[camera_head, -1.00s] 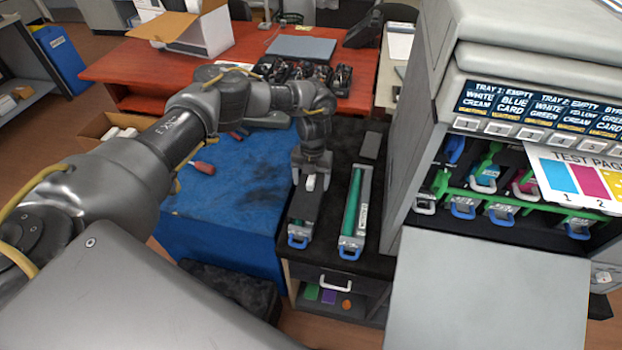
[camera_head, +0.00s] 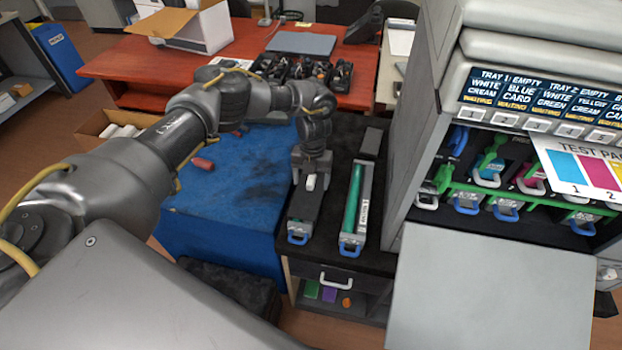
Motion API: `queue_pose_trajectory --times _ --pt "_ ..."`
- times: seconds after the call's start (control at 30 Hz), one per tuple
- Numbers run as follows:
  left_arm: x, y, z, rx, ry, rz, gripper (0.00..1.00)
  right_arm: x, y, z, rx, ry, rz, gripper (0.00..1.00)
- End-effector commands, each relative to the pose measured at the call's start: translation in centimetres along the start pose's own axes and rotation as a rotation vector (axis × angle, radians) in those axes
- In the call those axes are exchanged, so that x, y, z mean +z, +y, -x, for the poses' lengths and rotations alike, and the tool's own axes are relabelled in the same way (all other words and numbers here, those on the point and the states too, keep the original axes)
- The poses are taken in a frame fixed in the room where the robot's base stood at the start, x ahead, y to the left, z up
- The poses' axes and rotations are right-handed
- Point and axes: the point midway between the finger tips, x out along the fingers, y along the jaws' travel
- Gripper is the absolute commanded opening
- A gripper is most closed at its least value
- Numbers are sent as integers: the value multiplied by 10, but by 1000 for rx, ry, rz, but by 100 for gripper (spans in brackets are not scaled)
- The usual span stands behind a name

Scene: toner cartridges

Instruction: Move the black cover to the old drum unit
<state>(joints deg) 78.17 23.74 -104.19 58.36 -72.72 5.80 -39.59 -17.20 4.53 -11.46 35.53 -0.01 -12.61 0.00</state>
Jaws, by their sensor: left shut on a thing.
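Two long drum units lie side by side on a dark cabinet top. The left unit (camera_head: 298,229) has a blue front handle, and the long black cover (camera_head: 306,206) lies along its top. The right unit (camera_head: 354,238) has its green drum (camera_head: 353,197) exposed. I cannot tell from labels which is the old one. My left gripper (camera_head: 311,181) points down at the far part of the black cover and is shut on it; its fingertips are partly hidden. Whether the cover is raised off the left unit cannot be told. My right gripper is out of view.
A dark block (camera_head: 371,142) lies behind the right unit. The open printer (camera_head: 480,100) stands close on the right, its grey door (camera_head: 490,285) lowered. A blue-covered table (camera_head: 220,215) with a red-handled tool (camera_head: 203,163) is at left. A red desk (camera_head: 150,65) stands behind.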

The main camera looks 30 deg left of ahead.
Motion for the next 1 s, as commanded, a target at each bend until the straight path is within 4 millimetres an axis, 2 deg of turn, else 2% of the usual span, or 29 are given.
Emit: queue_pose_trajectory --times 0.13,0.17,0.33,0.67,0.77,1.0 --pt "0 0 1 0 0 0 51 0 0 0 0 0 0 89" --pt "0 0 0 0 0 0 77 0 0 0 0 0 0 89" --pt "0 0 0 0 0 0 99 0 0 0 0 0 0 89" --pt "0 0 3 -1 0 0 100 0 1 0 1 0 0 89" --pt "1 -1 14 -2 -1 0 100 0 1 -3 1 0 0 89" --pt "1 -1 60 -3 -4 -1 100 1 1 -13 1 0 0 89"
